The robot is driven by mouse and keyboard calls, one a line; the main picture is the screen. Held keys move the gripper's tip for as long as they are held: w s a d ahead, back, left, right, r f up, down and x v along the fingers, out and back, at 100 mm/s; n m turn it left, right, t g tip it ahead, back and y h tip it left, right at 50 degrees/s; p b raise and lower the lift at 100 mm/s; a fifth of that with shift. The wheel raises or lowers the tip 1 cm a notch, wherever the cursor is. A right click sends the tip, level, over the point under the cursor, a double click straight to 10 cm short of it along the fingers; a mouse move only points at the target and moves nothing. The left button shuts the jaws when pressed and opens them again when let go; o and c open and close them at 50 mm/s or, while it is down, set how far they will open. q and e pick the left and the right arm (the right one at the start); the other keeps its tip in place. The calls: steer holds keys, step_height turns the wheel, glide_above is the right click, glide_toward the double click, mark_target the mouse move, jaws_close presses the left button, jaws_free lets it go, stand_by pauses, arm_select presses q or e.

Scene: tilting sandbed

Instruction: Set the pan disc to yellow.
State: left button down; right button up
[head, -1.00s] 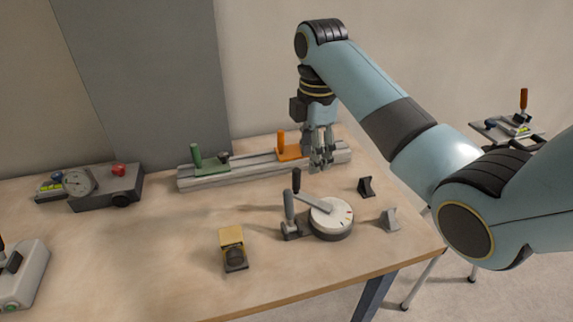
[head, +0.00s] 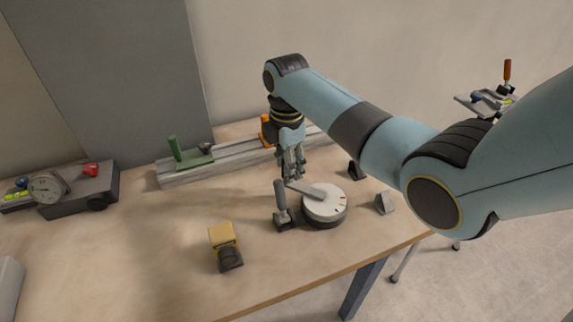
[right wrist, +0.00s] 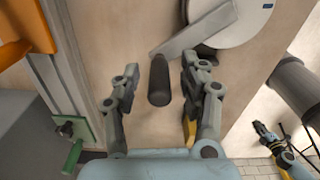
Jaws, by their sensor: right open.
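The pan disc (head: 324,199) is a white dial with small marks near its rim, on a dark round base. It also shows at the top of the right wrist view (right wrist: 237,18). A grey arm (right wrist: 190,38) runs out from the disc to a dark upright handle (right wrist: 158,80). My right gripper (head: 292,174) is open over the arm's end and hides the handle in the head view. In the right wrist view my right gripper (right wrist: 158,68) has its fingers on either side of the handle, with gaps visible. The marks' colours are too small to tell surely. My left gripper is out of view.
A grey lever clamp (head: 284,212) stands just left of the disc. Behind is a rail (head: 230,161) with a green lever carriage (head: 188,158) and an orange one (head: 266,131). A yellow-and-black block (head: 224,246) lies in front. Small dark and grey wedges stand right of the disc.

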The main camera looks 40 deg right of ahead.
steer(key=shift+f, duration=0.15)
steer(key=shift+c, duration=0.4)
jaws_close()
